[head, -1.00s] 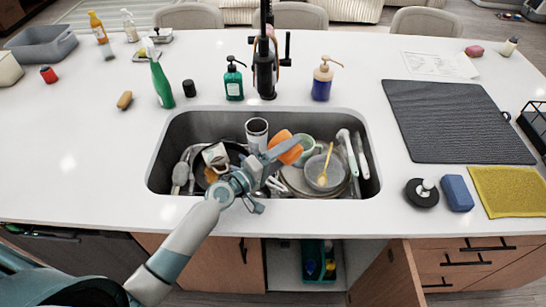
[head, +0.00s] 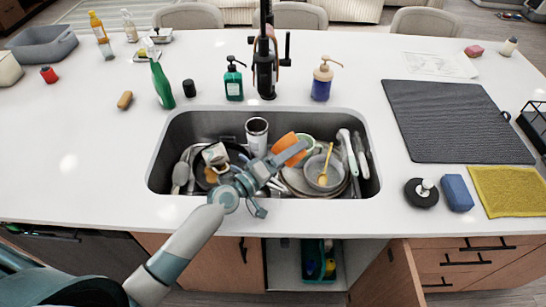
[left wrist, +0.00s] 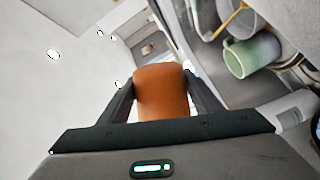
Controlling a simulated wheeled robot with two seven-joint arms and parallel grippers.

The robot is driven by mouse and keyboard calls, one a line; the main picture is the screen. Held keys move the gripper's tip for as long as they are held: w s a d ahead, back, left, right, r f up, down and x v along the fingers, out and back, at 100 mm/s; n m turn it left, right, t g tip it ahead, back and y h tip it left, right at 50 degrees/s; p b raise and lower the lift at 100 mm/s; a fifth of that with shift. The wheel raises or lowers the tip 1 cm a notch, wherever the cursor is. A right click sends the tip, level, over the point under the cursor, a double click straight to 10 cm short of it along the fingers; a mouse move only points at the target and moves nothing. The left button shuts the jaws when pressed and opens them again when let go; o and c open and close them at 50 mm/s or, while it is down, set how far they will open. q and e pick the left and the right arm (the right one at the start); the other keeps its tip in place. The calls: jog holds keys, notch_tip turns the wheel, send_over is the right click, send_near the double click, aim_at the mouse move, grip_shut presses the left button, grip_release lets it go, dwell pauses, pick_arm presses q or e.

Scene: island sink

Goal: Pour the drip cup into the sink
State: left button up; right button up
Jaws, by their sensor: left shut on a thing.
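An orange cup (head: 286,144), which I take for the drip cup, is above the middle of the sink (head: 190,125). My left gripper (head: 299,150) reaches over the sink's front edge and hides part of the cup. In the left wrist view the orange cup (left wrist: 161,95) sits between both fingers, shut on it. The cup looks tilted in the head view. Its inside and any contents cannot be seen. My right gripper is not in view.
The sink holds a dark pan, a tall cup (head: 257,132), a green mug (head: 306,143), plates, a bowl with a yellow spoon (head: 325,165) and utensils. The black faucet (head: 265,65) stands behind. Soap bottles (head: 322,80) flank it. The counter left of the sink is mostly clear.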

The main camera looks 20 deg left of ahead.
aim_at(305, 154)
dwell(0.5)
pick_arm(q)
jog(key=shift+f+m+b, duration=0.3)
jog(key=shift+m+b, duration=0.05)
jog(key=shift+m, duration=0.05)
jog(key=shift+r+m, duration=0.25)
jog(key=shift+m, duration=0.05)
jog(key=shift+d+r+m+p, duration=0.1)
jog(key=shift+r+m+p, duration=0.25)
jog(key=shift+m, duration=0.25)
jog(key=shift+d+r+m+p, duration=0.1)
jog(key=shift+r+m+p, duration=0.1)
jog(key=shift+m+p, duration=0.35)
jog(key=shift+s+r+m+p, duration=0.1)
jog(key=shift+r+m+p, duration=0.3)
jog(key=shift+m, duration=0.55)
jog(key=d+m+p, duration=0.1)
jog(key=s+d+r+m+p, duration=0.1)
jog(key=m+p, duration=0.1)
jog(key=d+m+p, duration=0.1)
jog(key=shift+s+r+m+y, duration=0.25)
jog(key=shift+r+m+y, duration=0.1)
jog(key=shift+m+y, duration=0.05)
jog(key=shift+s+d+m+p, duration=0.1)
jog(key=shift+d+m+p, duration=0.15)
jog(key=shift+m+p, duration=0.2)
jog(key=shift+s+d+f+m, duration=0.2)
jog(key=shift+d+f+m, duration=0.15)
jog(key=shift+f+m, duration=0.35)
